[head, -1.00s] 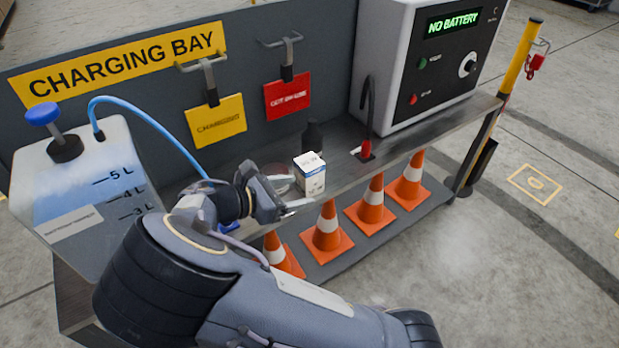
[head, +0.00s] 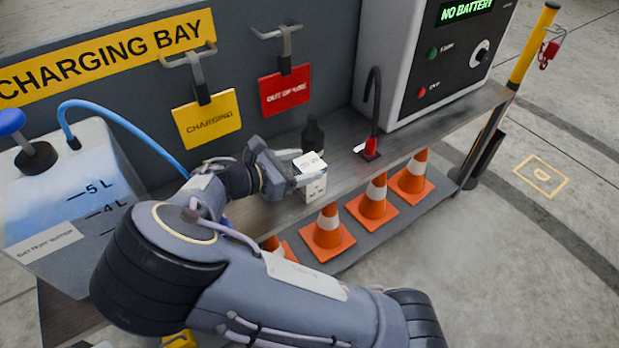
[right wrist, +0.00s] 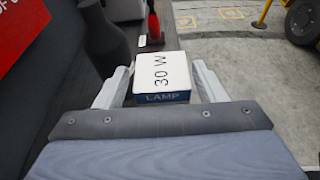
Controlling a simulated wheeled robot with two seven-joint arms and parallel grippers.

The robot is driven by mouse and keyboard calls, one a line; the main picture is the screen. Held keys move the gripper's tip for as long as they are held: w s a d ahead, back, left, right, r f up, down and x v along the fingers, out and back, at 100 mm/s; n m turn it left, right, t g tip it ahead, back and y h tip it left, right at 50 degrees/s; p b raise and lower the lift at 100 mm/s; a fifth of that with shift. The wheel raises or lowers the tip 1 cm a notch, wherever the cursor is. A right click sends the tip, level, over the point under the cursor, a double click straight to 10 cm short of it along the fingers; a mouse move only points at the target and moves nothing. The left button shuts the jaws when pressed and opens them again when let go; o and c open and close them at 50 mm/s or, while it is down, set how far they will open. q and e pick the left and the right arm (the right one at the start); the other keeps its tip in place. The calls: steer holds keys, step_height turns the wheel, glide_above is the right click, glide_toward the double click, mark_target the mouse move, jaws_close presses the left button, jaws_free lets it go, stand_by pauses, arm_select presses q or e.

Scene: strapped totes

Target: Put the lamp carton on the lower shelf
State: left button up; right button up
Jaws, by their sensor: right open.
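The lamp carton (head: 312,186) is a small white box with a blue band, standing upright on the upper shelf (head: 345,180) near its front edge. In the right wrist view the carton (right wrist: 161,78) shows "30 W" and "LAMP". My right gripper (head: 304,166) is open, with its fingers on either side of the carton; in the right wrist view a gap shows beside the box. The lower shelf (head: 345,258) is below and holds several orange cones. My left gripper is not in view.
A dark bottle (head: 312,135) stands just behind the carton. A grey charger (head: 437,60) and a red-tipped cable (head: 371,148) are to the right. A water tank (head: 75,190) stands at left. Cones (head: 327,232) crowd the lower shelf.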

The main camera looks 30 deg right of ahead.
mark_target(316, 160)
steer(key=b+x, duration=0.1)
steer(key=x, duration=0.3)
steer(key=shift+d+f, duration=0.1)
steer(key=shift+d, duration=0.05)
steer(key=shift+c, duration=0.4)
steer(key=c, duration=0.8)
steer(key=shift+o, duration=0.2)
